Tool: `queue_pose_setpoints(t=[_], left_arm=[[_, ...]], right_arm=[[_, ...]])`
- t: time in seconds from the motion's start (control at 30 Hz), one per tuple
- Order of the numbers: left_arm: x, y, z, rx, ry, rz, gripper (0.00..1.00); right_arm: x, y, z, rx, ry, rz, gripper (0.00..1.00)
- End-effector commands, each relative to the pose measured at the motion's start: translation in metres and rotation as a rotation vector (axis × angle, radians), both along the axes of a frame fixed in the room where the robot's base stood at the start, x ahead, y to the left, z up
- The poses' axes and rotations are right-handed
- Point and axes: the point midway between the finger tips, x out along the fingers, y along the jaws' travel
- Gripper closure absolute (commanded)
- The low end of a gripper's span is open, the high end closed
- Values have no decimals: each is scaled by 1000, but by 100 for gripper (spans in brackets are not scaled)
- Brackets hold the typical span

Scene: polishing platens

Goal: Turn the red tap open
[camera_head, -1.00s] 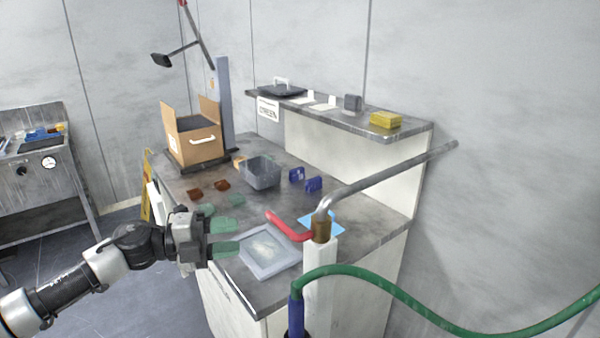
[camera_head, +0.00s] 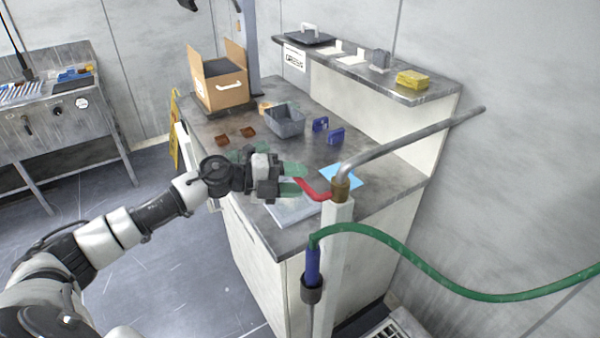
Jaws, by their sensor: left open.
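The red tap (camera_head: 318,194) is a red lever on a brass fitting (camera_head: 340,189) at the top of a white post (camera_head: 334,250). A grey pipe (camera_head: 410,138) runs from the fitting up to the right. My left gripper (camera_head: 294,180) has green fingers and is open, just left of the lever's free end. The fingertips overlap the lever's end in this view; I cannot tell whether they touch it. The gripper and arm hide part of the worktop. My right gripper is not in view.
Below the lever lies a pale framed plate (camera_head: 290,211) on the worktop. A grey bin (camera_head: 285,121), blue blocks (camera_head: 336,136) and a cardboard box (camera_head: 222,88) stand further back.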

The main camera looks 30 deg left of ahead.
Motion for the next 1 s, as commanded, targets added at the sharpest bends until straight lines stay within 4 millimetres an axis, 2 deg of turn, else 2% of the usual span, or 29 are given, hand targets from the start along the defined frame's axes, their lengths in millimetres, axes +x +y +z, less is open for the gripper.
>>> queue_pose_setpoints(t=[0.17,0.43,0.7,1.0], left_arm=[[7,-9,-1,0,0,-1,58],[7,-10,-3,0,0,0,58],[7,-10,-2,0,0,0,99],[8,-9,-2,3,-1,-1,100]], right_arm=[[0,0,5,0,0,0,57],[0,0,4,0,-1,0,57],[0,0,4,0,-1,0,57],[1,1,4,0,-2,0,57]])
